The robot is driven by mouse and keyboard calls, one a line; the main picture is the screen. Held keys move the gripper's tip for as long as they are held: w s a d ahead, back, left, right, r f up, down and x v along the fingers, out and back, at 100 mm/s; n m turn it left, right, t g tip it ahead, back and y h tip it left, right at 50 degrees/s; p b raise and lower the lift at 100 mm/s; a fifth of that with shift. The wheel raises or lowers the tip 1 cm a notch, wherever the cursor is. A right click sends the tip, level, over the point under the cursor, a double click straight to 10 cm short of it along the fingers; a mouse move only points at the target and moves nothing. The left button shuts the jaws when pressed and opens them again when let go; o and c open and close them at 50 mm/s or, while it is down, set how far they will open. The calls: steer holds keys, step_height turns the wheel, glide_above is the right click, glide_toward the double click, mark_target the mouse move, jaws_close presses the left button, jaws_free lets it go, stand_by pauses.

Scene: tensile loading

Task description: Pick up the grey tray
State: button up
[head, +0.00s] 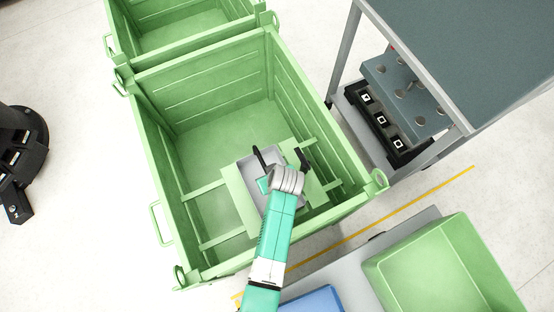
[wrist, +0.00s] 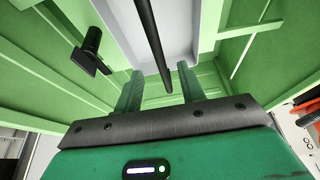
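The grey tray (head: 247,177) sits on a light green ledge inside a large green crate (head: 160,140). A thin black bar (head: 258,157) shows at the tray, likely its handle. My gripper (head: 265,185) is over the tray and hides part of it. In the wrist view the two green fingers (wrist: 159,88) are apart. The black bar (wrist: 152,40) runs towards the space between them, with the pale grey tray (wrist: 185,28) behind it. I cannot tell whether the bar lies between the fingertips or beyond them. No finger visibly touches it.
A black post-like piece (head: 304,160) stands right of the tray; a black piece also shows in the wrist view (wrist: 90,48). The crate's walls surround my gripper. A second green crate (head: 180,42) adjoins behind. A grey-topped table (head: 470,50) stands right.

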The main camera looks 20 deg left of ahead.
steer(key=b+x, duration=0.1)
steer(key=x, duration=0.1)
steer(key=shift+w+a+f, duration=0.1)
steer(key=shift+a+f, duration=0.1)
steer(key=b+x, duration=0.3)
steer(key=x, duration=0.1)
steer(key=shift+w+f, duration=0.1)
steer(key=shift+f, duration=0.15)
steer(key=shift+w+a+f+b, duration=0.1)
steer(key=shift+w+f+b, duration=0.1)
steer(key=shift+b, duration=0.1)
steer(key=shift+s, duration=0.1)
steer(key=shift+c, duration=0.3)
steer(key=shift+r, duration=0.1)
jaws_close()
steer(key=shift+r, duration=0.1)
